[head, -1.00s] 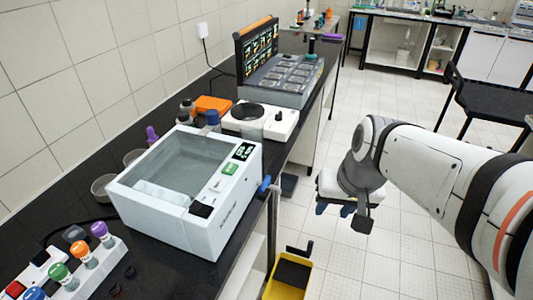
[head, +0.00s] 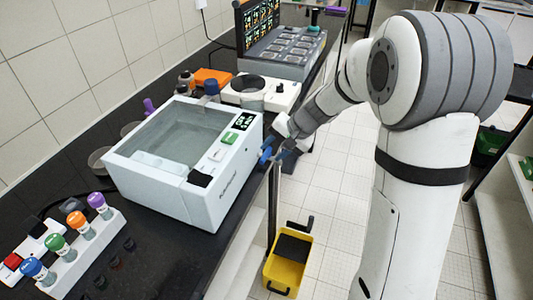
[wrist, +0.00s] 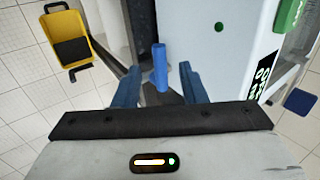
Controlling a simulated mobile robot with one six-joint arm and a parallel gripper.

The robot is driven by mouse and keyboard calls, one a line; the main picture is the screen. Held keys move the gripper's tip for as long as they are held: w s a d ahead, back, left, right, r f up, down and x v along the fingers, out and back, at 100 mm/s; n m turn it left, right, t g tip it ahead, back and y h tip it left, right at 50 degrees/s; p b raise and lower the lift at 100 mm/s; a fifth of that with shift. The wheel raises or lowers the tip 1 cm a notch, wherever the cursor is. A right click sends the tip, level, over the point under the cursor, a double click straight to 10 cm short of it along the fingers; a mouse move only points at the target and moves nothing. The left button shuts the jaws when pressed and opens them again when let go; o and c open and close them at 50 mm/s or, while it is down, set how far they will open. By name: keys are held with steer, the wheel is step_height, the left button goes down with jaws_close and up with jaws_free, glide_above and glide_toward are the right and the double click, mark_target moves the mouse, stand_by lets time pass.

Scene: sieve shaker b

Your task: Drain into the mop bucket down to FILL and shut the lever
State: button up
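The white water bath (head: 225,190) with a clear-topped tank stands on the black bench, and I cannot make out a FILL mark or the water level. Its blue lever (head: 265,155) sticks out low on its right side. In the wrist view the lever (wrist: 160,68) stands between the two blue fingers of my gripper (wrist: 160,84), with gaps on both sides. My gripper (head: 279,152) is open at the lever. The yellow mop bucket (head: 288,283) with a dark insert stands on the floor below the bench edge. It also shows in the wrist view (wrist: 85,58).
A rack of colour-capped bottles (head: 88,240) stands front left on the bench. The tiled floor right of the bucket is clear.

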mark_target(264, 157)
steer(key=shift+x, duration=1.8)
jaws_close()
